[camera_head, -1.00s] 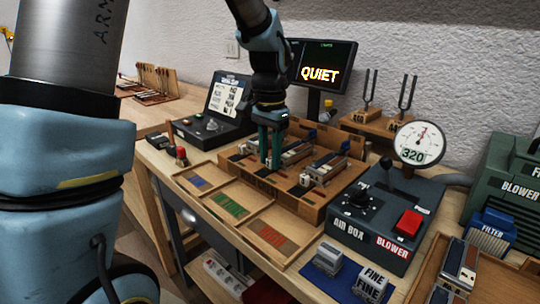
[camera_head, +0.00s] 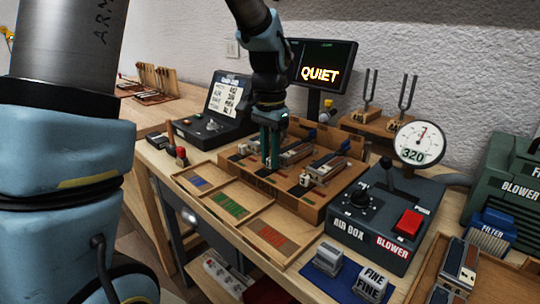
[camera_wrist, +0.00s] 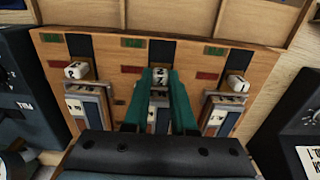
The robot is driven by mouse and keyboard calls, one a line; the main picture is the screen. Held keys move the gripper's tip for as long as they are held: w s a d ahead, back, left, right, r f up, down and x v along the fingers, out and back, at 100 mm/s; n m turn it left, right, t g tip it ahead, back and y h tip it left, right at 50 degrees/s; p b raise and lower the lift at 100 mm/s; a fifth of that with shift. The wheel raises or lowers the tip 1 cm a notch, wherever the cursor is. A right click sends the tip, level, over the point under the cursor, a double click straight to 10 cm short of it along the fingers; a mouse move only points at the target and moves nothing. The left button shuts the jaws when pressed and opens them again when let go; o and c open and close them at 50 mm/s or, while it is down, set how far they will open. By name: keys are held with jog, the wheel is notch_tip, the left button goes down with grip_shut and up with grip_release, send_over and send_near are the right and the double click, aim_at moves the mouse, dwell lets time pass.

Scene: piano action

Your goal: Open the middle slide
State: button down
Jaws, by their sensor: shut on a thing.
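A wooden chest (camera_head: 312,205) holds three metal slides side by side, each with a white numbered knob at its front. In the wrist view the middle slide's knob (camera_wrist: 160,75) sits between the green fingers of my gripper (camera_wrist: 162,80), which are shut on it. The left slide's knob (camera_wrist: 76,70) and the right slide's knob (camera_wrist: 237,82) stand free on either side, roughly level with the middle one. In the head view my gripper (camera_head: 270,160) points down into the chest, and its fingers hide the middle knob. Part of the middle slide is hidden by the gripper in the wrist view.
A grey air box (camera_head: 375,235) with a lever and red button stands right of the chest, below a gauge (camera_head: 420,143) reading 320. A monitor (camera_head: 322,65) behind shows QUIET. A tray (camera_head: 245,228) with coloured strips lies in front. A console (camera_head: 222,105) stands at back left.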

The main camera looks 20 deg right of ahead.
aim_at(258, 176)
dwell(0.4)
jog(key=shift+s+a, duration=0.45)
jog(key=shift+a, duration=0.4)
jog(key=shift+s+a, duration=0.45)
jog(key=shift+a, duration=0.4)
jog(key=c, duration=0.7)
grip_release()
notch_tip(258, 176, up, 11)
jog(key=shift+f, duration=0.1)
